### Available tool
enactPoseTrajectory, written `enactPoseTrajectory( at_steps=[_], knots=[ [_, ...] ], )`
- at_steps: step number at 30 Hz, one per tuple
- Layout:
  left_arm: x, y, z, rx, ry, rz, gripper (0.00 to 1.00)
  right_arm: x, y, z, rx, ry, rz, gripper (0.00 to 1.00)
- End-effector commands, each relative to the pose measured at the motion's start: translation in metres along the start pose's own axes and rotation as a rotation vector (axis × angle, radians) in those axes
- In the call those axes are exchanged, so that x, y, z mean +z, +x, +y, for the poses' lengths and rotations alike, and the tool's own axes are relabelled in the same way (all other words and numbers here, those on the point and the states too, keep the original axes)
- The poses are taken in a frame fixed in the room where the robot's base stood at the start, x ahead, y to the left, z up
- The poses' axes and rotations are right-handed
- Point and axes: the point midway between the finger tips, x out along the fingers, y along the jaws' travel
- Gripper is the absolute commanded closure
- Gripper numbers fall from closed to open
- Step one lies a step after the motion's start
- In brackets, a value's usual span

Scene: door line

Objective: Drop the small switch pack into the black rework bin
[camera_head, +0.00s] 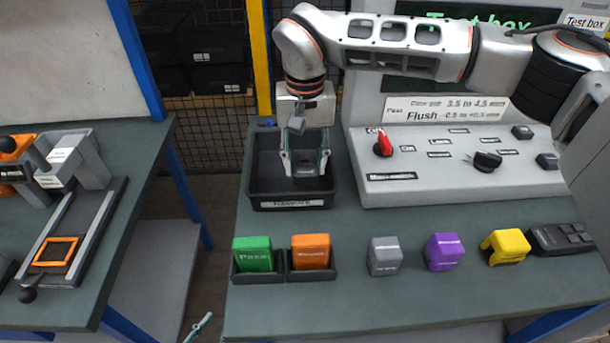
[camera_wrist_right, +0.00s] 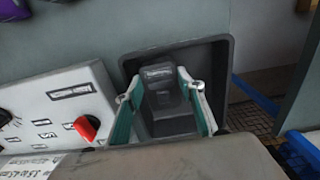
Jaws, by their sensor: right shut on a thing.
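The black rework bin (camera_head: 262,165) stands on the green bench, left of the test box, with a white label on its front. My right gripper (camera_head: 305,163) points down over or inside the bin, its teal fingers on either side of a small dark switch pack (camera_head: 307,171). The wrist view shows the dark grey pack (camera_wrist_right: 162,88) between the fingers, within the outline of the bin (camera_wrist_right: 226,65). I cannot tell how far the pack is above the bin floor. Only a teal tip of my left gripper (camera_head: 202,327) shows at the bottom edge.
The sloped grey test box (camera_head: 450,180) with a red knob (camera_head: 383,143) stands right of the bin. Green (camera_head: 252,254) and orange (camera_head: 310,252) blocks sit in small trays in front; grey, purple and yellow blocks stand further right. A gap separates the left bench (camera_head: 130,215).

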Motion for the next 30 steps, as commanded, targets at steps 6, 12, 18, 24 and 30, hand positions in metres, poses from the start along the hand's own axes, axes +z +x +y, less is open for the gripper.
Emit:
enactPoseTrajectory(
  at_steps=[6, 12, 18, 24, 30],
  knots=[
    [-0.001, 0.001, 0.000, 0.000, 0.000, 0.002, 0.69, 0.001, 0.021, 0.000, -0.001, 0.000, -0.003, 1.00],
    [0.001, 0.001, 0.000, 0.000, 0.000, 0.000, 0.69, 0.000, 0.043, 0.000, -0.002, 0.001, 0.000, 1.00],
    [0.003, 0.001, 0.000, 0.000, 0.000, -0.004, 0.69, 0.000, 0.043, 0.000, -0.001, 0.000, 0.001, 1.00],
    [0.005, 0.002, 0.001, 0.001, 0.000, -0.006, 0.69, 0.000, 0.048, 0.000, 0.000, 0.000, 0.000, 1.00],
    [0.006, 0.002, 0.001, 0.001, 0.000, -0.007, 0.69, 0.000, 0.053, 0.000, 0.000, -0.001, 0.001, 1.00]
  ],
)
